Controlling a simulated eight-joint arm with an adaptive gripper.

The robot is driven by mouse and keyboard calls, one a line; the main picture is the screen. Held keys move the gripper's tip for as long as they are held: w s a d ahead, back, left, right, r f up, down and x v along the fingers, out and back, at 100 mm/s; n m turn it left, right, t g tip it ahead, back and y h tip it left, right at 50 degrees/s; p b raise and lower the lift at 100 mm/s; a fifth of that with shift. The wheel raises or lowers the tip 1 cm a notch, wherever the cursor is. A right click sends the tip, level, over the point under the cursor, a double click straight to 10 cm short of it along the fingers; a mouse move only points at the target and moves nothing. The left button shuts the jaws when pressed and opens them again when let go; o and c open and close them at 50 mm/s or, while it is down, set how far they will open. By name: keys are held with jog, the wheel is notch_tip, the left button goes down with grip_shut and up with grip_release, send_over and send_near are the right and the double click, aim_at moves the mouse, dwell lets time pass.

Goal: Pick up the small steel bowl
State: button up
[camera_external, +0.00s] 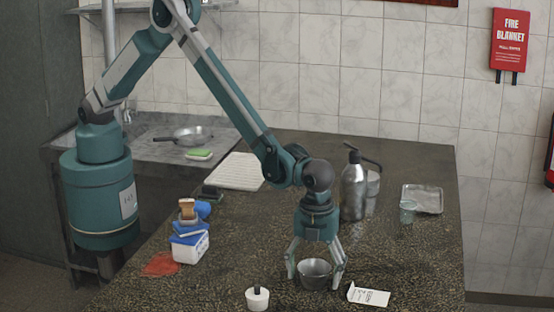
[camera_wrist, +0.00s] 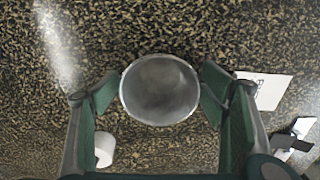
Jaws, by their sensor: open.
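The small steel bowl (camera_external: 314,274) stands upright on the dark speckled counter, near its front edge. In the wrist view the bowl (camera_wrist: 160,90) looks empty and lies between the fingertips. My gripper (camera_external: 316,272) is open and points down, with one finger on each side of the bowl. In the wrist view the fingertips of my gripper (camera_wrist: 159,88) are close to the rim at left and right; I cannot tell whether they touch it.
Behind are a steel bottle (camera_external: 353,190), a small cup (camera_external: 408,212) and a metal tray (camera_external: 424,198). A white tub (camera_external: 189,249) and red cloth (camera_external: 161,264) are left.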

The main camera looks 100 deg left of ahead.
jog(key=c, duration=1)
jog(key=shift+c, duration=0.2)
jog(key=shift+r, duration=0.1)
notch_tip(320, 180, up, 10)
jog(key=b, duration=0.1)
dwell(0.4)
